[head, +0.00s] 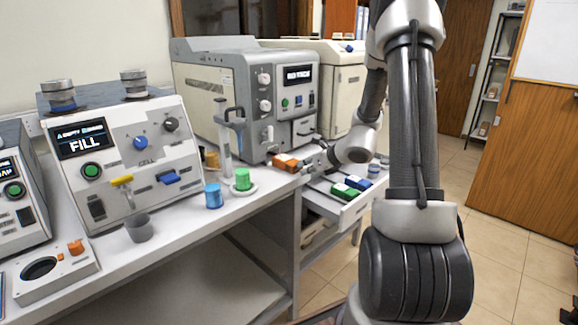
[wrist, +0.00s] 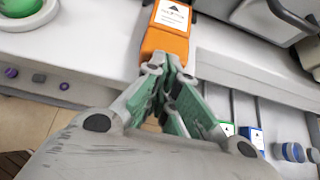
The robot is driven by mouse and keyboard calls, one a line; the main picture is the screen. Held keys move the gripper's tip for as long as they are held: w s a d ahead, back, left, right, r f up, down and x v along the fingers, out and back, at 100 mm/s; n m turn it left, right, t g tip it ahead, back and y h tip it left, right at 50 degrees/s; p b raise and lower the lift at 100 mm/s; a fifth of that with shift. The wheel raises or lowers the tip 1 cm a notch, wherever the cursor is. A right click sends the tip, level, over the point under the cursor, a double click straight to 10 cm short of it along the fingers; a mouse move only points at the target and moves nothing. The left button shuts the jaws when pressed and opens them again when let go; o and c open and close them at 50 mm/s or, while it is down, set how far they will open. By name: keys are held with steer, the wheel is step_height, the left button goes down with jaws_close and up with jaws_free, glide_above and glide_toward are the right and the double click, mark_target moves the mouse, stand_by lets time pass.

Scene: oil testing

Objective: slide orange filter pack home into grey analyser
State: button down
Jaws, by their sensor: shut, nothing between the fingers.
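The orange filter pack (head: 285,163) lies at the front foot of the grey analyser (head: 205,85), at the counter edge. In the wrist view the pack (wrist: 166,42) has a white label with a black triangle. My gripper (wrist: 170,68) is shut and empty, its fingertips at the near end of the pack. They look to be touching it or very close; I cannot tell which. In the head view my gripper (head: 309,165) is small, just right of the pack. The pack's far end and any slot it enters are hidden.
A green-capped item (head: 242,180) on a dish and a blue cup (head: 214,196) stand left of the pack. The floor at right is clear.

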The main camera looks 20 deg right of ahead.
mark_target(288, 159)
steer(key=shift+w, duration=0.15)
steer(key=shift+w+a+f, duration=0.1)
steer(key=shift+w+a, duration=0.3)
steer(key=shift+w, duration=0.65)
steer(key=shift+w+a, duration=0.45)
steer(key=shift+w, duration=0.6)
steer(key=shift+w+a+f, duration=0.1)
steer(key=shift+w+a, duration=0.3)
steer(key=shift+w, duration=0.65)
steer(key=shift+w+a, duration=0.1)
steer(key=shift+w, duration=0.2)
steer(key=shift+w+a, duration=0.2)
steer(key=shift+w, duration=0.35)
steer(key=shift+s+f+v, duration=0.1)
steer(key=shift+f+v, duration=0.05)
steer(key=shift+v, duration=1.35)
steer(key=shift+s+f+v, duration=0.1)
steer(key=shift+v, duration=1.35)
steer(key=shift+s+f+v, duration=0.1)
steer(key=shift+f+v, duration=0.05)
steer(key=shift+v, duration=1.35)
steer(key=shift+w+d, duration=0.1)
steer(key=shift+d, duration=0.05)
